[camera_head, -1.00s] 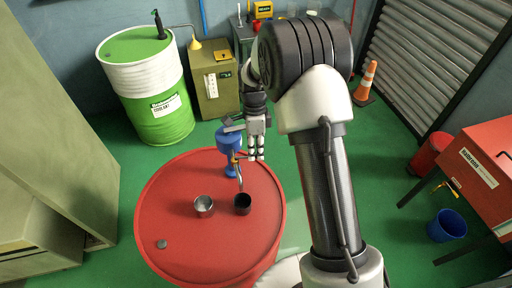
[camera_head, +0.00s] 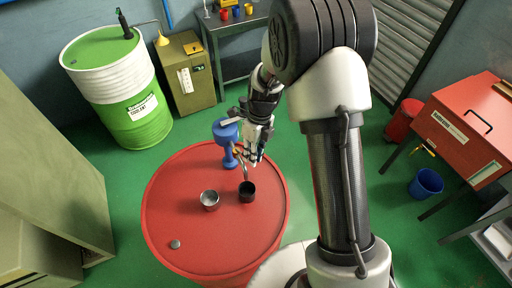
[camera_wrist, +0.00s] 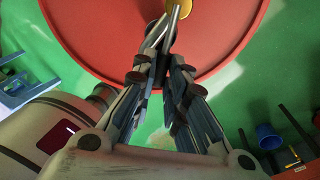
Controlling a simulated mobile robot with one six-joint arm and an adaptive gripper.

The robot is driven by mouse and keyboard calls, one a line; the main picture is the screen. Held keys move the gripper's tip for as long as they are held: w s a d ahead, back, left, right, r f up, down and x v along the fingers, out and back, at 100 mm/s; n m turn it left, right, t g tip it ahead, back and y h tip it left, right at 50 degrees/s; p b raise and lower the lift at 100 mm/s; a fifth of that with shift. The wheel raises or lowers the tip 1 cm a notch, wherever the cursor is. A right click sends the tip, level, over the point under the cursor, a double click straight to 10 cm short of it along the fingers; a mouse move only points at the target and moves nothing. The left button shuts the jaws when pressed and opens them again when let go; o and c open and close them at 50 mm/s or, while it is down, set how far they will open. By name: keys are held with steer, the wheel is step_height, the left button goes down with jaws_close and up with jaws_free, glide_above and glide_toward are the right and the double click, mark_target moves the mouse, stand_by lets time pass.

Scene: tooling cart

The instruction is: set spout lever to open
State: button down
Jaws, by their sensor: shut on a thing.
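A blue hand pump (camera_head: 226,131) stands upright on the red drum (camera_head: 185,228). Its thin spout bends down toward a dark cup (camera_head: 247,192) on the drum top. My gripper (camera_head: 250,161) is at the spout, just right of the pump and above the dark cup. In the wrist view my gripper (camera_wrist: 165,50) has its fingers brought together. A thin grey rod, apparently the spout lever (camera_wrist: 173,24), runs up from between the fingertips past a yellow part (camera_wrist: 179,5). The fingers hide most of the lever, so its exact angle cannot be told.
A metal cup (camera_head: 210,200) and a small cap (camera_head: 175,244) sit on the drum top. A green-and-white coolant drum (camera_head: 115,90) and an olive cabinet (camera_head: 187,75) stand behind. A blue bucket (camera_head: 426,184) is on the floor at right.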

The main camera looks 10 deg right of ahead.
steer(key=shift+s+a+m+t+y+p, duration=0.2)
steer(key=shift+a+m+p, duration=0.3)
steer(key=shift+m, duration=0.35)
steer(key=shift+s+a+m+t+p, duration=0.1)
steer(key=shift+s+a+m+p, duration=0.25)
steer(key=shift+m+p, duration=0.35)
steer(key=shift+s+a+m+t+y+p, duration=0.15)
steer(key=shift+a+m+p, duration=0.3)
steer(key=shift+m, duration=0.5)
steer(key=c, duration=1.6)
jaws_free()
steer(key=shift+s, duration=0.1)
steer(key=v, duration=1.2)
